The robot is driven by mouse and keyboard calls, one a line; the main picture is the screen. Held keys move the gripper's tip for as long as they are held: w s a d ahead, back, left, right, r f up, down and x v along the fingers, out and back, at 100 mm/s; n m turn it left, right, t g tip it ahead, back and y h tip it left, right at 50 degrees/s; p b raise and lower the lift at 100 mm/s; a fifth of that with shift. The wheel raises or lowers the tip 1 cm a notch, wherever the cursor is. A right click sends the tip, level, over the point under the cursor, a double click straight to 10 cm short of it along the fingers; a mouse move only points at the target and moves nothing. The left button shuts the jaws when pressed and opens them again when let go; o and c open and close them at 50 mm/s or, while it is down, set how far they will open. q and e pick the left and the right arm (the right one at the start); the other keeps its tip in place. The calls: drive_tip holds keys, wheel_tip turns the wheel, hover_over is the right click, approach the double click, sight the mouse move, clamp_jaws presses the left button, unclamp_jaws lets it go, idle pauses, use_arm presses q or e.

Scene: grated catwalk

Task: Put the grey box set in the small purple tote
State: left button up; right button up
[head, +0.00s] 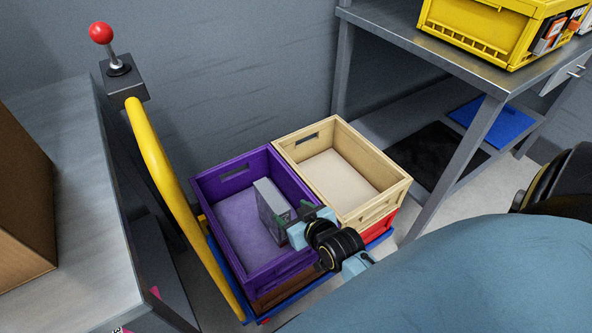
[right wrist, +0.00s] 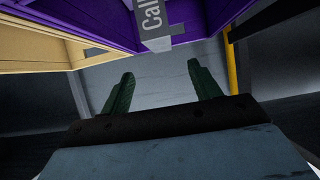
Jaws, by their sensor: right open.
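The grey box set (head: 268,199) stands upright inside the small purple tote (head: 207,182), towards its right side. My right gripper (head: 287,220) is at the tote's right side, right by the box's near end, and hides part of it. In the right wrist view the two dark green fingers (right wrist: 161,72) are apart with nothing between them. The box (right wrist: 154,22), with pale lettering, shows beyond the fingertips there, beside the purple tote wall (right wrist: 85,25). Whether a finger touches the box I cannot tell. My left gripper is not in view.
A tan tote (head: 364,142) stands right against the purple one, above a red tote (head: 378,229). A yellow handle bar (head: 165,185) rises at the left. A metal table (head: 455,62) holds a yellow crate (head: 480,36). A cardboard box (head: 22,205) sits on the left bench.

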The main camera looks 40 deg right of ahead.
drive_tip(key=s+a+r+n+g, duration=0.1)
drive_tip(key=s+a+g, duration=0.3)
drive_tip(key=s, duration=1.2)
drive_tip(key=n+g, duration=0.1)
drive_tip(key=g, duration=0.3)
drive_tip(key=shift+s+r+n+g+y, duration=0.15)
drive_tip(key=shift+s+n+g+y, duration=0.15)
drive_tip(key=shift+s+g, duration=0.1)
